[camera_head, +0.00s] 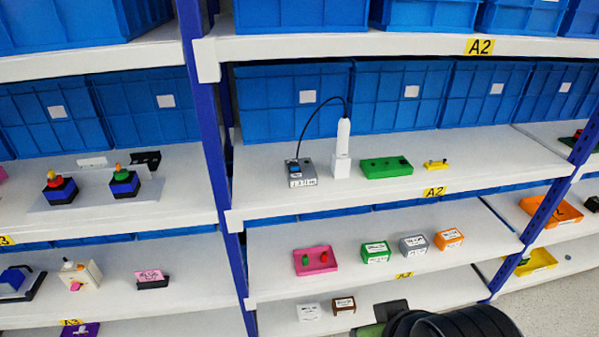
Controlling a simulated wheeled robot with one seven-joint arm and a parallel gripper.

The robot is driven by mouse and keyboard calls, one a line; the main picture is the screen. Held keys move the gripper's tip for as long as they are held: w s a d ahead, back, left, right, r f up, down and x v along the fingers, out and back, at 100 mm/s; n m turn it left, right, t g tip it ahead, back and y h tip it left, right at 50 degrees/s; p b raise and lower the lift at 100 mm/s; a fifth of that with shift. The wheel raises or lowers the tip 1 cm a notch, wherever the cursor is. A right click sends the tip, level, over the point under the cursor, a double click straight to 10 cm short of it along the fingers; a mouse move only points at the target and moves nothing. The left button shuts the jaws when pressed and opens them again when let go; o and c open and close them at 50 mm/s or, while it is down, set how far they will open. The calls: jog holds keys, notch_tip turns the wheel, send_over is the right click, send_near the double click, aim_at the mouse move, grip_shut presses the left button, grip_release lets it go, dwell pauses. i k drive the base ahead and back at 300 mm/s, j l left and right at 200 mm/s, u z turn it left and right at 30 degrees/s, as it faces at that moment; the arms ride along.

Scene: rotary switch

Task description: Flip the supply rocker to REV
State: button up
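A small grey box (302,174) with a white label on its front stands on the middle shelf. A blue part (293,165) on its top left looks like the rocker; its position and any REV marking are too small to read. A black cable (308,118) arches from the box to a white upright handpiece (343,137) in a white stand (340,165), just right of the box. No gripper fingers can be made out. Dark rounded parts at the bottom edge look like my arm, well below and right of the box.
A green block (386,167) and a small yellow piece (435,165) sit farther right on the same shelf. Blue bins (292,104) stand behind. A blue post (205,120) rises at the left. The shelf front before the box is clear.

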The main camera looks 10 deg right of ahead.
aim_at(294, 166)
jog(key=i+u, duration=0.15)
jog(key=u, duration=0.25)
jog(key=i+u, duration=0.2)
jog(key=u, duration=0.2)
jog(key=i+l+u, duration=0.1)
jog(key=u, duration=0.3)
jog(key=i+l+u, duration=0.15)
jog(key=u, duration=0.25)
jog(key=i, duration=0.05)
